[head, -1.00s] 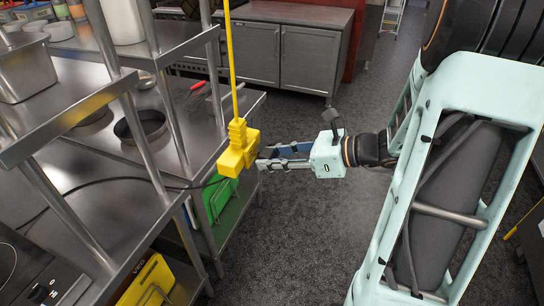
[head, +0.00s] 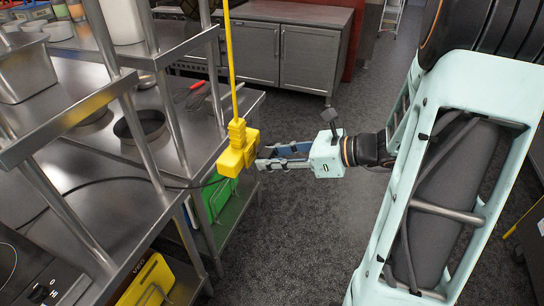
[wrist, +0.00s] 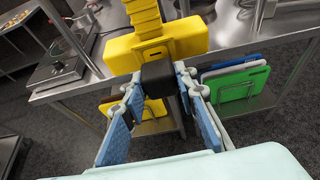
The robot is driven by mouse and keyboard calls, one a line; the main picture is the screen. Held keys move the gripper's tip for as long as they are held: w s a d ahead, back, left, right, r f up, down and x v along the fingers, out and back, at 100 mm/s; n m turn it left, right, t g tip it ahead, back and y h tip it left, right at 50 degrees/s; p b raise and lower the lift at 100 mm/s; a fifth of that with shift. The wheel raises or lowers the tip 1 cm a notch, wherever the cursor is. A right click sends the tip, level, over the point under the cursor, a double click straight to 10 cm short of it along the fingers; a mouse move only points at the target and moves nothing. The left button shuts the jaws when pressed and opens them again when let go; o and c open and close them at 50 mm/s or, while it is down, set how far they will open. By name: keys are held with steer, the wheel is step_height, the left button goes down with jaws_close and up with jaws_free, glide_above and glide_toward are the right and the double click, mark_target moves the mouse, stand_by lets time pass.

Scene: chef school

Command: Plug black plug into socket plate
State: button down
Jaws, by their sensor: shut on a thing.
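The yellow socket block (head: 237,154) hangs on a yellow cord from above, in front of the steel table's corner. In the wrist view its yellow face (wrist: 185,40) shows a dark slot. My gripper (head: 266,160) is at the block's right side in the head view. Its blue-padded fingers are shut on the black plug (wrist: 158,78), which sits between the fingertips right in front of the yellow block. I cannot tell whether the plug touches the block or has entered it. A thin dark cable (head: 120,180) runs across the table towards the block.
The steel table with upright posts (head: 180,100) stands close on the left. Green (wrist: 236,83) and yellow boards stand in racks on its lower shelf. A steel cabinet (head: 290,50) is at the back. Open floor lies below and right of the gripper.

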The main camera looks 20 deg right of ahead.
steer(key=shift+w+a+r, duration=0.1)
steer(key=shift+w+a, duration=0.55)
steer(key=shift+a, duration=0.25)
stand_by(0.7)
steer(key=shift+s+d, duration=0.15)
steer(key=shift+d, duration=0.1)
steer(key=shift+s+d, duration=0.5)
steer(key=shift+d, duration=0.2)
